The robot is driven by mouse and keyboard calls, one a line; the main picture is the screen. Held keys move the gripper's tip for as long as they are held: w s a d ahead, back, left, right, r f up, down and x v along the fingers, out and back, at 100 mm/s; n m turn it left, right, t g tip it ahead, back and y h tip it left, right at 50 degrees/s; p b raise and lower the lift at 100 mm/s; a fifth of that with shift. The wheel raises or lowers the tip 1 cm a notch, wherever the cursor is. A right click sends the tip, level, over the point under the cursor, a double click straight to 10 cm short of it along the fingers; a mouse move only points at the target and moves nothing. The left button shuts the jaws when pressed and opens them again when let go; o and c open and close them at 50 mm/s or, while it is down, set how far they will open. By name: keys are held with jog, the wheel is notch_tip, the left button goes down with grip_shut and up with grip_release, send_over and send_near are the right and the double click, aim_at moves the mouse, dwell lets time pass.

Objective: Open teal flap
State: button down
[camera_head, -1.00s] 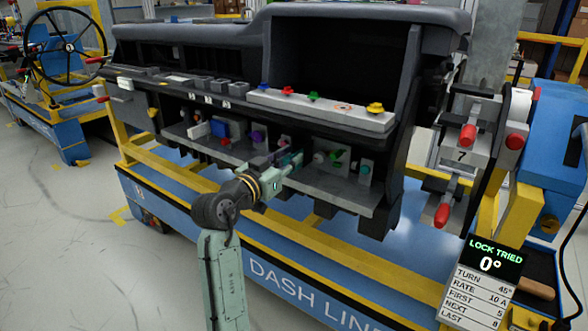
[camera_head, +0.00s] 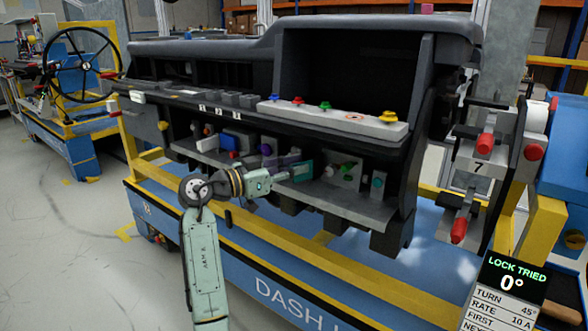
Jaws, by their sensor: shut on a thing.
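The teal flap (camera_head: 303,171) is a small teal plate at the lower shelf of the dashboard module, just right of the middle of the head view. It shows as a broad face toward me. My gripper (camera_head: 289,173) reaches in from the left and is shut at the flap's left edge. The exact grip is small and partly hidden by the fingers. A second panel with a small teal knob (camera_head: 377,181) is further right.
A purple part and a blue block (camera_head: 238,141) sit left of my gripper. The grey shelf (camera_head: 365,210) runs below. A ledge with coloured knobs (camera_head: 330,119) is above. Red-handled clamps (camera_head: 485,143) stand at the right.

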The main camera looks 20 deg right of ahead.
jog(key=shift+w+a, duration=0.1)
jog(key=shift+w, duration=0.1)
jog(key=c, duration=1.5)
grip_release()
jog(key=shift+s, duration=0.1)
jog(key=v, duration=1.1)
jog(key=shift+s+a, duration=0.2)
jog(key=shift+a, duration=0.15)
